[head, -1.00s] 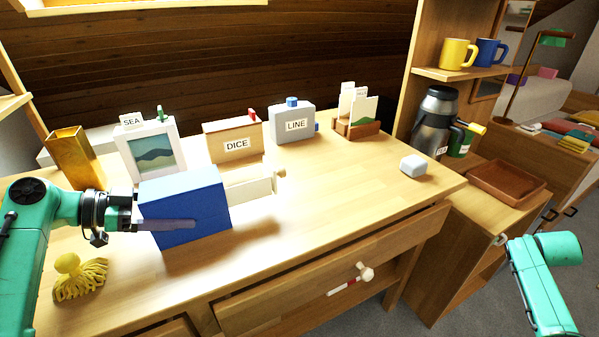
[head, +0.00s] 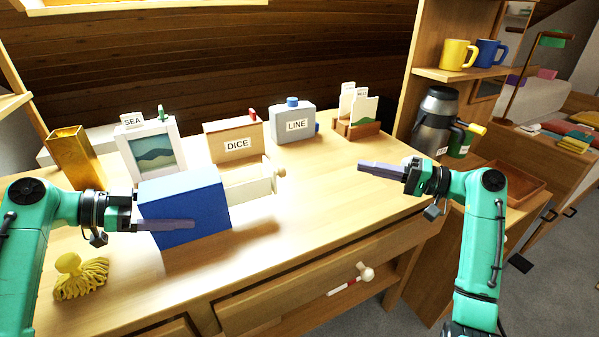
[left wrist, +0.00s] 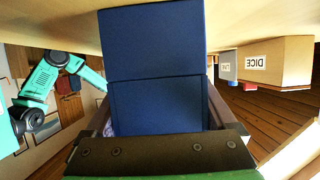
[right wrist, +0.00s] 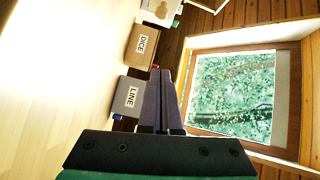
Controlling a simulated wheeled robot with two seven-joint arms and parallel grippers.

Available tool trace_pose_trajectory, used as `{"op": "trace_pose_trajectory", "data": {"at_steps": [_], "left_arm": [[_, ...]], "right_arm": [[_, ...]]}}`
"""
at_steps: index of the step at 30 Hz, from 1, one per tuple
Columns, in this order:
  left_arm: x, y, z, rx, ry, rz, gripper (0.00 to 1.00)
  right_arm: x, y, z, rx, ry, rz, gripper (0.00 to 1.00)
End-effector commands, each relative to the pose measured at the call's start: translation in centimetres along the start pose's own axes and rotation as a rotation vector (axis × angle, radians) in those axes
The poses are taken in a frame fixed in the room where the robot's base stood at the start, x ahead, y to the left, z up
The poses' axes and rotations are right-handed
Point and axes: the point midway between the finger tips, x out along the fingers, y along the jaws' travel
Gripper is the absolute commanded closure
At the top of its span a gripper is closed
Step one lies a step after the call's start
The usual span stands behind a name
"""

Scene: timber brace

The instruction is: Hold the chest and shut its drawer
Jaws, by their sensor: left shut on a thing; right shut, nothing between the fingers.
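The blue chest (head: 183,206) stands on the desk at the left in the head view. Its pale drawer (head: 250,186) sticks out of its right side, with a small round knob (head: 281,172) on the end. My left gripper (head: 165,222) is shut on the chest, with a finger along its near side. The chest also fills the middle of the left wrist view (left wrist: 155,45). My right gripper (head: 362,166) is shut and empty above the right part of the desk, to the right of the knob and apart from it. The right wrist view shows its fingers together (right wrist: 160,75).
Behind the chest stand a picture frame (head: 150,152), the DICE box (head: 232,142), the LINE box (head: 292,125) and a letter holder (head: 357,128). A yellow mop-like brush (head: 80,278) lies at the front left. The desk between the knob and my right gripper is clear.

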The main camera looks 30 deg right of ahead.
Motion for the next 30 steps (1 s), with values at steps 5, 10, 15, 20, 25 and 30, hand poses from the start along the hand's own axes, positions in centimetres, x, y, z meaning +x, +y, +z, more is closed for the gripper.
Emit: {"op": "trace_pose_trajectory", "data": {"at_steps": [5,10,15,20,25,30], "left_arm": [[0.0,0.0,-0.1,0.000,0.001,0.000,0.79],[0.0,0.0,0.0,0.000,0.001,0.000,0.79],[0.0,0.0,0.0,0.000,0.001,0.000,0.79],[0.0,0.0,-0.1,0.000,0.001,0.000,0.79],[0.0,0.0,0.0,0.000,0.001,0.000,0.79],[0.0,0.0,0.0,0.000,0.001,0.000,0.79]], "right_arm": [[2.7,1.4,1.8,0.214,-0.061,0.000,1.00],[4.9,1.4,2.0,0.219,-0.062,-0.001,1.00],[8.5,1.4,2.1,0.219,-0.060,-0.002,1.00],[12.0,1.4,2.3,0.218,-0.059,-0.001,1.00],[14.2,1.1,4.3,0.217,-0.059,0.001,1.00],[15.0,0.9,5.2,0.218,-0.057,0.002,1.00]]}}
